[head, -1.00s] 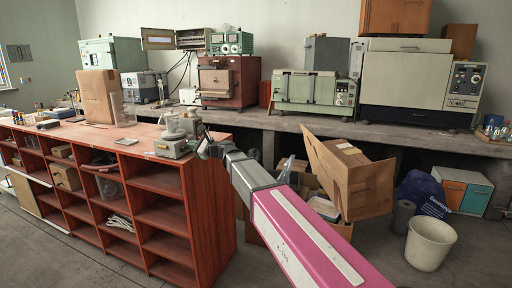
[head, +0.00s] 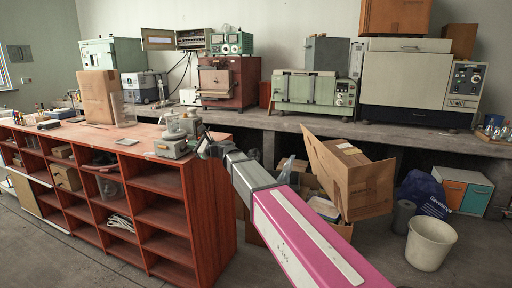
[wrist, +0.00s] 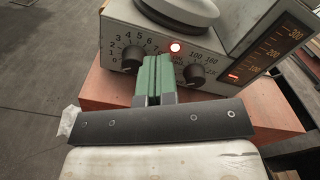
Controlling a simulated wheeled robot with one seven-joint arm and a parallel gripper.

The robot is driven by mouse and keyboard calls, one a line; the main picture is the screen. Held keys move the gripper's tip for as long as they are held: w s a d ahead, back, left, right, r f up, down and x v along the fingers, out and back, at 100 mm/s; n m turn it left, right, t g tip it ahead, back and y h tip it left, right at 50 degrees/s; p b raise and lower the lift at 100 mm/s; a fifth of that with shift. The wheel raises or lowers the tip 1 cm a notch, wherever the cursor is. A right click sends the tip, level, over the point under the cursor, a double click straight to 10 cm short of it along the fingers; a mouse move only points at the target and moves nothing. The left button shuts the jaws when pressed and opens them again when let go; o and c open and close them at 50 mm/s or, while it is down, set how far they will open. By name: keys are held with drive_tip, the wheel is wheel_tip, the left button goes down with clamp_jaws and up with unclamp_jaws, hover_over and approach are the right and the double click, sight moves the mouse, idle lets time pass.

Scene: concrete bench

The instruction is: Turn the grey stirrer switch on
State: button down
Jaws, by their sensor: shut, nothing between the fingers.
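The grey stirrer (head: 171,149) stands at the near right end of the red-brown shelf top in the head view. My gripper (wrist: 158,60) has green fingers, shut and empty, between the two knobs and just below the lamp. I cannot tell whether the fingertips touch the panel. The fingers are too small to make out in the head view.
A cardboard box (head: 98,97) and a clear container stand farther left. An open carton (head: 350,180) and a white bin (head: 430,243) are on the floor at right.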

drive_tip(key=shift+w+a+r, duration=0.35)
drive_tip(key=shift+w+a, duration=0.35)
drive_tip(key=shift+w, duration=0.1)
drive_tip(key=shift+r, duration=0.1)
drive_tip(key=shift+s+r, duration=0.15)
drive_tip(key=shift+r, duration=0.15)
drive_tip(key=shift+s+d+f, duration=0.15)
drive_tip(key=shift+s+d, duration=0.25)
drive_tip(key=shift+d, duration=0.1)
drive_tip(key=v, duration=0.5)
drive_tip(key=shift+s+d+f, duration=0.2)
drive_tip(key=shift+s, duration=0.05)
